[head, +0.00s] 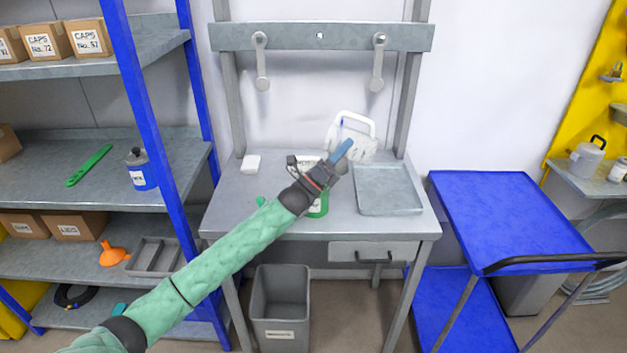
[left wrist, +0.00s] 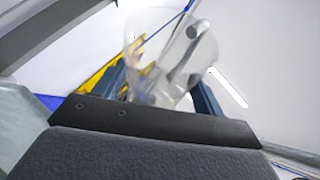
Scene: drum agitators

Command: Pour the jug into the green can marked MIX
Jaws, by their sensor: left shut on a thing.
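A whitish see-through jug (head: 357,135) is in my left gripper (head: 343,150), above the back of the grey workbench. The jug looks tilted, and its handle is at the upper side. The left gripper's blue finger is against it, and it is shut on it. In the left wrist view the jug (left wrist: 165,62) shows blurred between the fingers. A green can (head: 319,207) stands on the bench under my left forearm and wrist, which hide most of it. Its marking cannot be read. The jug is behind and to the right of the can. My right gripper is not in view.
A grey tray (head: 388,190) lies on the bench to the right. A white block (head: 251,163) lies at the back left. A shelf rack with blue posts (head: 147,100) stands left, and a blue cart (head: 510,215) stands right. A grey bin (head: 281,305) is below.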

